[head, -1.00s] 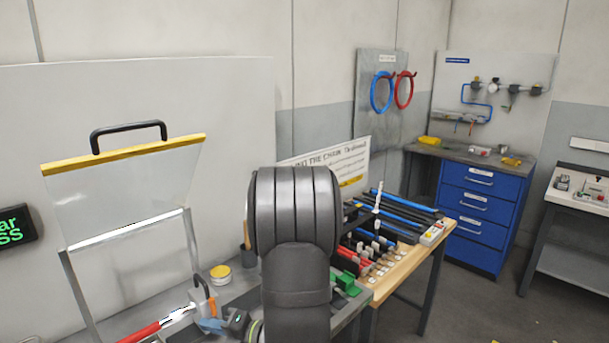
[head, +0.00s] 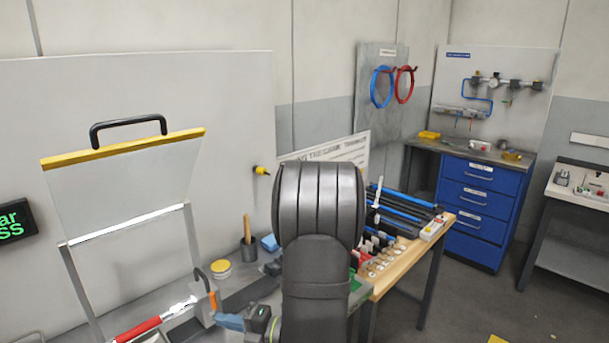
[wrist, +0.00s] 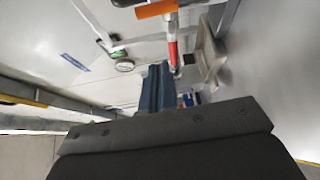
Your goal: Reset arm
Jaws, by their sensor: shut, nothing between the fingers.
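My arm stands large and dark grey in the middle of the head view and hides part of the bench behind it. My gripper (head: 226,320) is low in the head view, left of the arm, with its blue fingers pointing left. In the wrist view the blue fingers (wrist: 155,72) are together with nothing between them. A red-handled bar (head: 138,329) lies left of the gripper, apart from it. An orange grip (head: 212,301) stands close behind the fingertips; I cannot tell whether they touch.
A clear guard with a yellow edge (head: 125,149) and black handle stands raised at left. A yellow-lidded tin (head: 221,269) and a wooden-handled brush (head: 247,229) are behind the gripper. A wooden table (head: 412,252) with tubes is at right, a blue drawer cabinet (head: 483,212) beyond.

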